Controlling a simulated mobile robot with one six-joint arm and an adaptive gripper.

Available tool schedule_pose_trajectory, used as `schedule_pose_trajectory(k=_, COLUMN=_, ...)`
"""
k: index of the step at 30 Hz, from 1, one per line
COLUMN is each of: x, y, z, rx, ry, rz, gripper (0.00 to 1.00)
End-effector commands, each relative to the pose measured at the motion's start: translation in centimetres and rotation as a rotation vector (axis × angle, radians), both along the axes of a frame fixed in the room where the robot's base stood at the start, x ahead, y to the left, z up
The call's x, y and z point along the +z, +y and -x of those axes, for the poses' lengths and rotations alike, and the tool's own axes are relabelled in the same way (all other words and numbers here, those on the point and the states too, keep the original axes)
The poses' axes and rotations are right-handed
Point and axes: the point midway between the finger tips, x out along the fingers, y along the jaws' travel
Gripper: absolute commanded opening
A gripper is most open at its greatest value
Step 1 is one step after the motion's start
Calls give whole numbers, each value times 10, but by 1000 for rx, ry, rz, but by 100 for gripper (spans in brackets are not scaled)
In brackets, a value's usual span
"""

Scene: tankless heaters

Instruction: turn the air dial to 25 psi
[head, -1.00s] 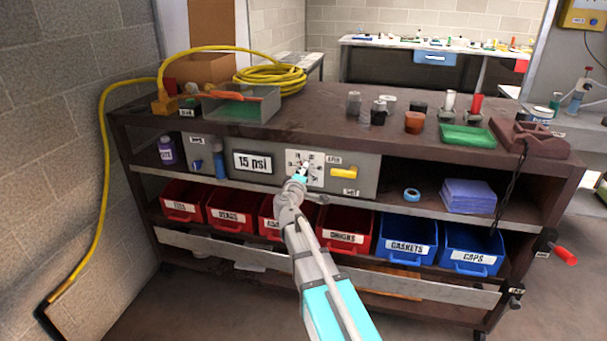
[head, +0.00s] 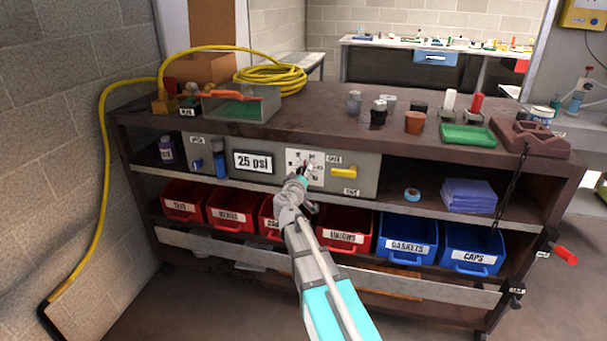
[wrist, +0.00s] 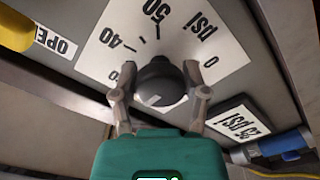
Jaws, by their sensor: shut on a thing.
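The air dial (wrist: 160,76) is a dark round knob on a white scale plate (wrist: 105,50) marked psi, seen in the wrist view. My gripper (wrist: 160,92) has one finger on each side of the knob and is shut on it. In the head view the gripper (head: 303,174) reaches the scale plate (head: 306,158) on the grey panel and covers most of the knob. The pressure display (head: 253,162) left of the plate reads 25 psi. It also shows upside down in the wrist view (wrist: 240,124).
A yellow handle (head: 344,172) sits close right of the dial, with a blue cylinder (head: 219,162) left of the display. Red bins (head: 235,208) and blue bins (head: 408,238) stand on the shelf below. The bench top (head: 310,110) carries a yellow hose coil (head: 270,76) and several small items.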

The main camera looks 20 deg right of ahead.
Motion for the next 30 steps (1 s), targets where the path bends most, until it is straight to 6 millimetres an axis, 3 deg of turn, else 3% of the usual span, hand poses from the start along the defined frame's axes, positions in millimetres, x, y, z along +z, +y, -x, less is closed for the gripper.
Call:
schedule_pose_trajectory(k=7, x=0, y=0, z=-1, rx=0, ry=1, rz=1, gripper=11)
schedule_pose_trajectory(k=8, x=0, y=0, z=-1, rx=0, ry=1, rz=1, gripper=62)
schedule_pose_trajectory(k=13, x=0, y=0, z=0, rx=0, ry=1, rz=2, gripper=94)
schedule_pose_trajectory(k=30, x=0, y=3, z=5, rx=0, ry=1, rz=2, gripper=94)
